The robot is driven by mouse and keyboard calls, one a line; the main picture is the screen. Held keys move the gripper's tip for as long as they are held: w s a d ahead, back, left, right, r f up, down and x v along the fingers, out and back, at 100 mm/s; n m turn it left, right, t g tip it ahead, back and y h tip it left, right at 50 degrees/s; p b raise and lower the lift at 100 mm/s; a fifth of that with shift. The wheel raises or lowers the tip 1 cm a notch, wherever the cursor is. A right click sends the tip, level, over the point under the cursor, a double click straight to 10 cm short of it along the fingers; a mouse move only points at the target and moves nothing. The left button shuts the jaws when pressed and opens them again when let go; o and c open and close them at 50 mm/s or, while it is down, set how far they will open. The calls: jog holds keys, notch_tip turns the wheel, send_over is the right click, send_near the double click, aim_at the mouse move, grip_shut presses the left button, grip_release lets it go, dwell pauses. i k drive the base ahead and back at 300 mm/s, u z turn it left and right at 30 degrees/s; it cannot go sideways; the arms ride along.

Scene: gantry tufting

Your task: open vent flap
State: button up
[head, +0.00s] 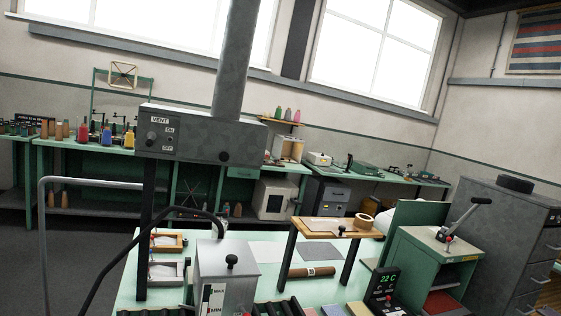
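A grey metal vent box (195,132) hangs left of centre, with a round duct (238,60) rising from its top. A panel at its left end reads VENT, ON and OFF and carries a dark knob (151,136). A dark round knob (224,156) sits low on the box's front face. I cannot make out a separate flap or whether one is open or shut. My gripper is not in view.
A dark post stands below the box. Below it are a metal tank (224,272) marked MAX and MIN, with a black hose, and a small wooden stand (328,228). A green cabinet (433,262) with a lever stands right. Benches line the back wall.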

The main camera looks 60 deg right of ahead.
aim_at(203, 139)
jog(key=z, duration=0.6)
jog(key=i, duration=0.9)
jog(key=z, duration=0.6)
jog(key=k, duration=0.75)
jog(key=z, duration=0.15)
jog(key=i, duration=0.85)
jog(key=u, duration=0.05)
